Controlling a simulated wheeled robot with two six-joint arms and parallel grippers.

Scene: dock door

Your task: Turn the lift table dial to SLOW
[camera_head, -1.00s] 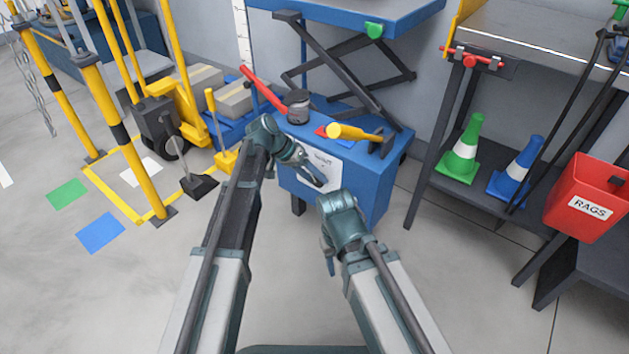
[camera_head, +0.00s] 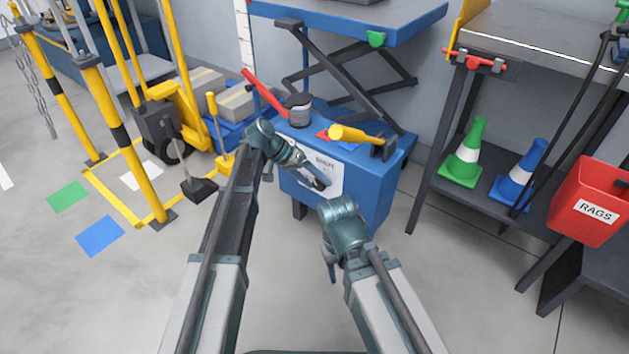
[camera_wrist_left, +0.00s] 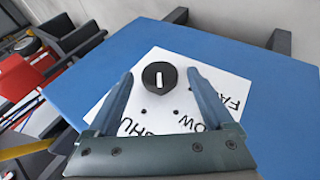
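The dial (camera_wrist_left: 159,78) is a round black knob with a white line on its face. It sits on a white label plate (camera_wrist_left: 215,85) on the blue lift table base (camera_head: 366,190). In the left wrist view, partly hidden lettering reads "SHU", "OW" and "FA", and small dark dots lie by the dial. My left gripper (camera_head: 318,182) is open, with one finger on each side of the dial and a visible gap to each; contact does not show. In the head view the gripper hides the dial. My right gripper (camera_head: 331,268) hangs in front of the base, its fingers mostly hidden.
A yellow-handled tool (camera_head: 356,135), a red lever (camera_head: 264,94) and a dark canister (camera_head: 299,110) are on top of the base. Yellow posts (camera_head: 124,140) stand left. A shelf with cones (camera_head: 464,155) and a red RAGS bin (camera_head: 588,205) stands right.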

